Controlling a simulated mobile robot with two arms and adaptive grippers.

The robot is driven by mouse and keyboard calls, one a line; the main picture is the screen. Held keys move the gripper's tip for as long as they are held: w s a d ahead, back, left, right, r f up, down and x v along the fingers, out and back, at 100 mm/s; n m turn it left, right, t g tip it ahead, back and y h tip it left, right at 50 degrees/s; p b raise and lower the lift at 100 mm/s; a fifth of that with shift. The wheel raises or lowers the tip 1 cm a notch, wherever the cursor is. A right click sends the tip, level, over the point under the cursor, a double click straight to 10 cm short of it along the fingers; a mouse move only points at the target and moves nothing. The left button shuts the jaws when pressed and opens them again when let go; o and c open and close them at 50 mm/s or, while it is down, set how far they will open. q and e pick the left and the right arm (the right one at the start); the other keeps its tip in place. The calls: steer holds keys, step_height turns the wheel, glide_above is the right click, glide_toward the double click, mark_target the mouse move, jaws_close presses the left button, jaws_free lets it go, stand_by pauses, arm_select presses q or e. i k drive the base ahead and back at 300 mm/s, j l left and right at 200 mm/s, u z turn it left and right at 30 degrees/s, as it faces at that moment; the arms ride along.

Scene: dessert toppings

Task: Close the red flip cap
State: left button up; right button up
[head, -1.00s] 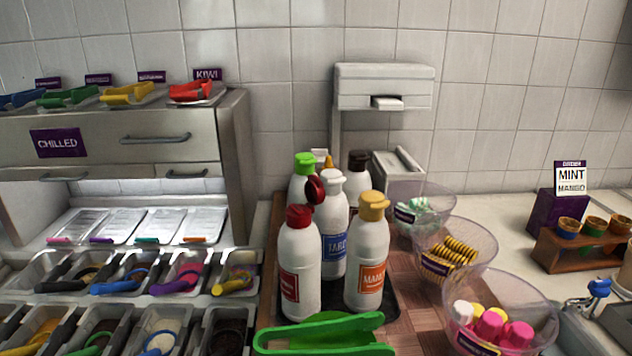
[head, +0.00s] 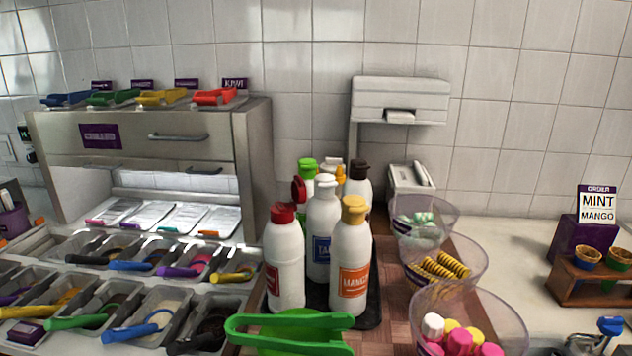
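A white squeeze bottle (head: 285,262) with a red label stands at the front left of the bottle group. Its red cap (head: 283,212) has its round flip lid (head: 298,190) raised open, tilted up above the cap at the right. Neither of my grippers is in view, and nothing touches the cap.
White bottles with a white cap (head: 324,181) and a yellow cap (head: 354,209) stand close to its right; green-capped (head: 308,166) and brown-capped (head: 358,167) ones stand behind. Green tongs (head: 290,332) lie in front. Topping bins lie left, clear bowls (head: 500,335) right.

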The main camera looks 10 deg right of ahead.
mark_target(299, 192)
steer(key=k+l+u, duration=0.2)
steer(key=l, duration=0.35)
steer(key=k+l+u, duration=0.2)
steer(key=k+l, duration=0.2)
steer(key=k+l+u, duration=0.2)
steer(key=k+l, duration=0.15)
steer(key=l, duration=0.25)
